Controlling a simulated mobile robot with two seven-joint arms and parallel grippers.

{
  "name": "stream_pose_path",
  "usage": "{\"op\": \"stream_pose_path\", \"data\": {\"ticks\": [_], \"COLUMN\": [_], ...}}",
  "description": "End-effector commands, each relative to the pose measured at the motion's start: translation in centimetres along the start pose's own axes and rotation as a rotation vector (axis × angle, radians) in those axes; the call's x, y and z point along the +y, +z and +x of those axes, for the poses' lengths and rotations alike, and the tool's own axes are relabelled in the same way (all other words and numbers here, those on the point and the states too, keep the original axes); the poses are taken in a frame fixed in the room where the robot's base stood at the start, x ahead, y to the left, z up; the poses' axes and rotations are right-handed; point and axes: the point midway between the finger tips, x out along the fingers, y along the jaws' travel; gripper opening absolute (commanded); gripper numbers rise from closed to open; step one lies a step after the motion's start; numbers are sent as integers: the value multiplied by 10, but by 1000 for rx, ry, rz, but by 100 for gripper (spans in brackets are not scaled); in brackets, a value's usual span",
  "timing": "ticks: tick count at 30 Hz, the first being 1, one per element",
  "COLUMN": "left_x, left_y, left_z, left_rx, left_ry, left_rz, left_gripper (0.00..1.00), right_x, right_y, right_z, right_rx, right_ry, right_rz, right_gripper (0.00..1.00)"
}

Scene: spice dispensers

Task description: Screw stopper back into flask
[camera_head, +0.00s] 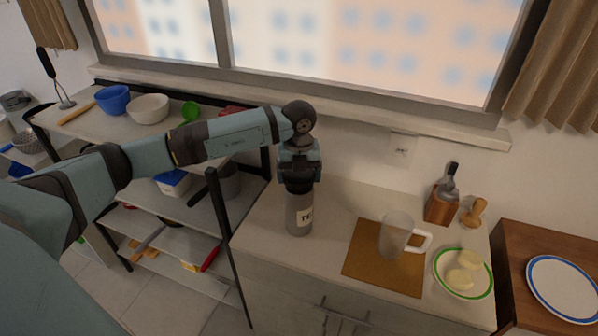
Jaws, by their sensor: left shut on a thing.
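A grey flask (298,219) with a white label stands upright on the counter, left of the brown board. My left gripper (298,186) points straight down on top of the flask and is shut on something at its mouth. The stopper is not visible as a separate part; the gripper hides the flask's top. My right gripper does not show.
A brown board (362,262) carries a frosted mug (395,236). A green-rimmed plate (487,281) with pale pieces and a wooden holder (440,207) stand to the right. Shelves with bowls (149,109) are at the left. The counter is clear around the flask.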

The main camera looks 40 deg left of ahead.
Motion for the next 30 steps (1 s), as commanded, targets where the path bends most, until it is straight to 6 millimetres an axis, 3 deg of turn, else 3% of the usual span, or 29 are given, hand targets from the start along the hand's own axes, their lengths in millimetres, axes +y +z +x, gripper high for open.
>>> {"op": "stream_pose_path", "data": {"ticks": [30], "left_x": [0], "left_y": [0], "left_z": [17], "left_rx": [-1], "left_ry": [-1], "left_rz": [0], "left_gripper": [63], "right_x": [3], "right_y": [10], "right_z": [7], "right_rx": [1], "right_ry": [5], "right_rz": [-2], "right_gripper": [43]}}
